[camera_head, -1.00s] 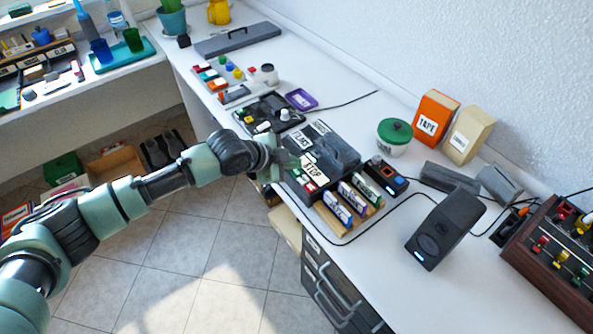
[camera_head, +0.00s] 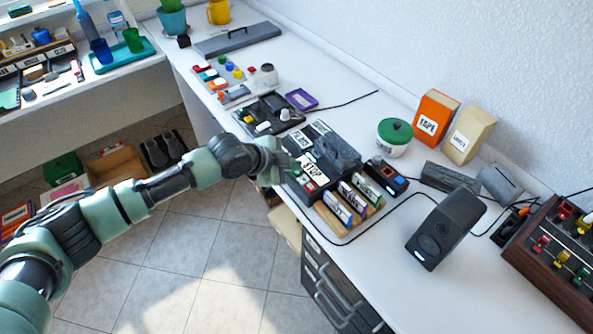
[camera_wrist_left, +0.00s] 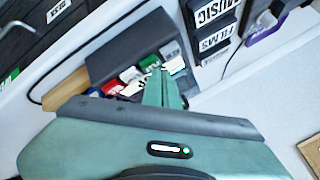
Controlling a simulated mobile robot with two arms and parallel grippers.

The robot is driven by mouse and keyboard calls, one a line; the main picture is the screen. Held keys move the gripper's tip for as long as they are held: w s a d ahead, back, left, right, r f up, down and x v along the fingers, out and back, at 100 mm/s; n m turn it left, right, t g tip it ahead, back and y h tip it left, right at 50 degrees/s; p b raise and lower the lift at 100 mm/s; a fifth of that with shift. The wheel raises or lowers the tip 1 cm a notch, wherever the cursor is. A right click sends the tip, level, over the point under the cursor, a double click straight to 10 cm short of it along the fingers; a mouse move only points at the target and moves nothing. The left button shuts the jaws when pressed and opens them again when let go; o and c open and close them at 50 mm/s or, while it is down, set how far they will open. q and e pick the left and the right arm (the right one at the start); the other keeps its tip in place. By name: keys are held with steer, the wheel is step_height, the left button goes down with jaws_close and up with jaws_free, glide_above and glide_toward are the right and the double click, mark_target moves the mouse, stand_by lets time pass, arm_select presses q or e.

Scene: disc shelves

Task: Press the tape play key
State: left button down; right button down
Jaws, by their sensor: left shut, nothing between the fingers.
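The dark tape machine (camera_head: 338,155) sits at the front edge of the white counter, with a STOP label (camera_head: 314,168) beside its keys. My left gripper (camera_head: 288,163) is shut and empty at the left end of the key side. In the left wrist view its fingertips (camera_wrist_left: 163,72) lie close to the green and pale keys. I cannot tell whether they touch one. Which key is play is not readable. My right gripper is not in view.
Tape cases (camera_head: 350,199) stand in a wooden rack right of the keys. A small dark device (camera_head: 386,177) and a black speaker (camera_head: 444,228) are further right. Disc stacks labelled MUSIC (camera_wrist_left: 211,12) and FILMS (camera_wrist_left: 214,40) show in the wrist view.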

mark_target(294, 173)
arm_select(q)
steer(key=shift+f, duration=0.35)
steer(key=shift+r, duration=0.1)
stand_by(0.4)
steer(key=shift+r+p, duration=0.7)
steer(key=shift+r, duration=0.05)
step_height(294, 173, up, 5)
steer(key=p, duration=0.4)
steer(key=shift+r+p, duration=0.1)
steer(key=shift+p, duration=0.25)
stand_by(0.3)
